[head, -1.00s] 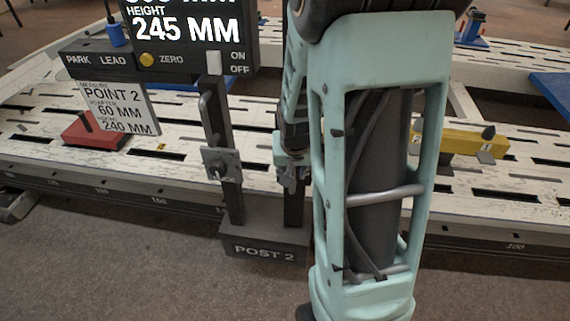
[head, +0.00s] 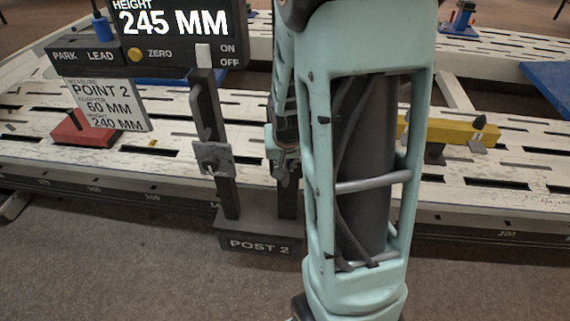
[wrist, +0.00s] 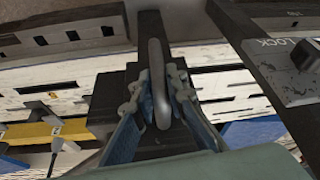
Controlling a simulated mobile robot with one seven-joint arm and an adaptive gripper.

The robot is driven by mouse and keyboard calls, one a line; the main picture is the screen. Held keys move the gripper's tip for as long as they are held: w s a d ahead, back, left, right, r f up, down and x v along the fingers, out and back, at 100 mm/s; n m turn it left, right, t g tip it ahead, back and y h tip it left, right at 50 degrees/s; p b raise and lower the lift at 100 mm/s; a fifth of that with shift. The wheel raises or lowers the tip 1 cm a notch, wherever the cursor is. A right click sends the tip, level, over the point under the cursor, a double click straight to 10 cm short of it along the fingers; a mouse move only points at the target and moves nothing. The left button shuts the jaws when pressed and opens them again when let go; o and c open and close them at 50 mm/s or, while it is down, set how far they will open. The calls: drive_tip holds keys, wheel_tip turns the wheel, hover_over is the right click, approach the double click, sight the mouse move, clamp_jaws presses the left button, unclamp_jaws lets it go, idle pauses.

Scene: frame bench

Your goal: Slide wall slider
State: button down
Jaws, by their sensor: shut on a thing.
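My gripper (wrist: 157,98) is shut on a grey, rounded bar-shaped handle (wrist: 156,70) in the wrist view, with a fingertip on either side. The handle stands in front of a dark upright of the post. In the head view my gripper (head: 284,160) is at the right upright (head: 287,202) of the dark stand marked POST 2 (head: 260,246); my arm hides part of it, and the handle is hidden there. The display (head: 180,22) on top reads HEIGHT 245 MM. A card (head: 105,103) reads POINT 2, 60 MM and 240 MM.
The left upright carries a metal plate with a knob (head: 213,158). A plate marked LOCK (wrist: 290,60) is close at right in the wrist view. A slotted white bench (head: 170,175) lies behind, with a yellow block (head: 455,131) and a red block (head: 75,128).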

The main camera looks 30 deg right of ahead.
wheel_tip(320, 180, up, 11)
drive_tip(key=p, duration=0.7)
drive_tip(key=shift+f, duration=0.15)
drive_tip(key=c, duration=1.9)
unclamp_jaws()
drive_tip(key=shift+f, duration=0.1)
drive_tip(key=shift+c, duration=0.2)
drive_tip(key=v, duration=0.7)
drive_tip(key=shift+r, duration=0.25)
drive_tip(key=shift+s, duration=0.1)
